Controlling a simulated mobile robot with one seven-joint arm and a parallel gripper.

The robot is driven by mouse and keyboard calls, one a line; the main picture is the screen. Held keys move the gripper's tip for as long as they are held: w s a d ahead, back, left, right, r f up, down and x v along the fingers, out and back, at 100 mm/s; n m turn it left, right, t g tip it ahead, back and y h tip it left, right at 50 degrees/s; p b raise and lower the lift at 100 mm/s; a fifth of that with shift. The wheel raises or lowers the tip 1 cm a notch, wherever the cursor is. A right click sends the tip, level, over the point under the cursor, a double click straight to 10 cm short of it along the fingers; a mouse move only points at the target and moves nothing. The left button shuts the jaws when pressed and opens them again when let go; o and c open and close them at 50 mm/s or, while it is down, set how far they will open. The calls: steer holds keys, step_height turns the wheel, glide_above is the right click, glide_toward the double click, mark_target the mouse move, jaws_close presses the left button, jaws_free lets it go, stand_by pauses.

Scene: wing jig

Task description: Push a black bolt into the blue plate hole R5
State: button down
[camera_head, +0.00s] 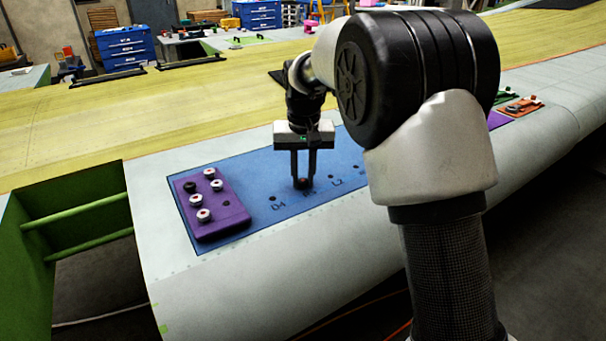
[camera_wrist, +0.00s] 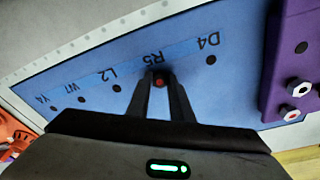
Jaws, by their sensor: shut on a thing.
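The blue plate (camera_head: 258,212) lies on the wing surface with a row of labelled holes, and it fills much of the wrist view (camera_wrist: 215,105). My gripper (camera_head: 303,182) points down over the plate at the label R5, just right of the D4 hole. In the wrist view its fingertips (camera_wrist: 160,84) are shut on a small dark bolt (camera_wrist: 159,80) with a reddish top, right beside the R5 label. The R5 hole itself is hidden under the bolt and fingers. I cannot tell how deep the bolt sits.
A purple block (camera_head: 221,212) at the plate's left end holds one black bolt (camera_head: 190,187) and several silver-white ones. Open holes D4 (camera_wrist: 211,60), L2 (camera_wrist: 116,88) and others flank the fingers. An orange item (camera_wrist: 14,138) shows at the wrist view's left edge.

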steer(key=c, duration=1.5)
jaws_free()
steer(key=s+r, duration=0.1)
steer(key=r, duration=0.4)
steer(key=r+p, duration=0.1)
steer(key=r, duration=0.5)
steer(key=s+r, duration=0.1)
steer(key=r, duration=0.5)
steer(key=shift+s+d+r+p, duration=0.15)
steer(key=shift+s+p, duration=0.15)
steer(key=shift+p, duration=0.1)
steer(key=shift+r, duration=0.1)
step_height(320, 180, up, 7)
steer(key=p, duration=0.7)
